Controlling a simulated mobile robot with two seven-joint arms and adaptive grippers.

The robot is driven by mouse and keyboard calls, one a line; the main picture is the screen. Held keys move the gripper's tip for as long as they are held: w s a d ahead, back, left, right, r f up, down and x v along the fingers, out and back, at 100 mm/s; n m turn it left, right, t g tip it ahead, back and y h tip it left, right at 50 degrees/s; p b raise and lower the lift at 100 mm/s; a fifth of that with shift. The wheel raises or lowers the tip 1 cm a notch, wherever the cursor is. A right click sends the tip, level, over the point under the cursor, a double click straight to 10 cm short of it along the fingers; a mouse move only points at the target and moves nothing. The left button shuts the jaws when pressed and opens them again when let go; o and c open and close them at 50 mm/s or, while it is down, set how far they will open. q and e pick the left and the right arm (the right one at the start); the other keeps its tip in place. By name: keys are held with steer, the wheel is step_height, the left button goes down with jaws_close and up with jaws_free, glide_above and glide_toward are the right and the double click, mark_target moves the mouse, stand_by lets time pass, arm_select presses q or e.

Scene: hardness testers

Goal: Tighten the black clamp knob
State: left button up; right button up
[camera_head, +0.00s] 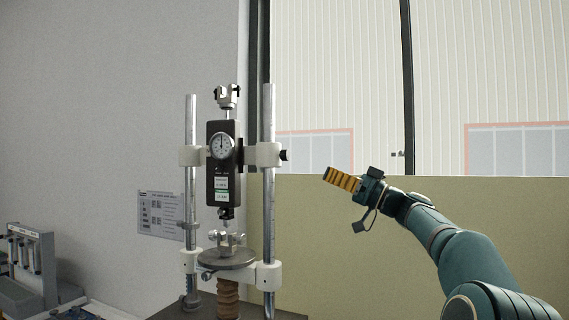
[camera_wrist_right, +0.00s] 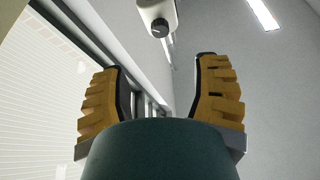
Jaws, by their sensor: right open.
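The black clamp knob (camera_head: 284,155) sticks out from the right end of the white clamp (camera_head: 263,154) on the tester's right post. In the right wrist view the knob (camera_wrist_right: 160,27) shows on the white clamp's rounded end (camera_wrist_right: 156,8), near the top middle. My right gripper (camera_head: 330,174) is open and empty, to the right of the knob and slightly lower in the head view, apart from it. Its two yellow ribbed fingers stand apart in the wrist view (camera_wrist_right: 157,68), with the knob beyond the gap between them. My left gripper is not in view.
The tester has two steel posts (camera_head: 269,205), a dial gauge (camera_head: 222,146) and a round plate (camera_head: 228,258) below. Another device (camera_head: 30,262) stands at the far left. A low beige wall (camera_head: 400,195) and window lie behind. Space between gripper and knob is clear.

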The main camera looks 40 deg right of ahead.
mark_target(288, 156)
steer(key=p+x, duration=0.5)
steer(key=x, duration=0.6)
steer(key=shift+w+a+r, duration=0.15)
steer(key=shift+w+r, duration=0.15)
steer(key=shift+w+a+r+p, duration=0.15)
steer(key=shift+w+a+p, duration=0.15)
steer(key=shift+w, duration=0.35)
jaws_close()
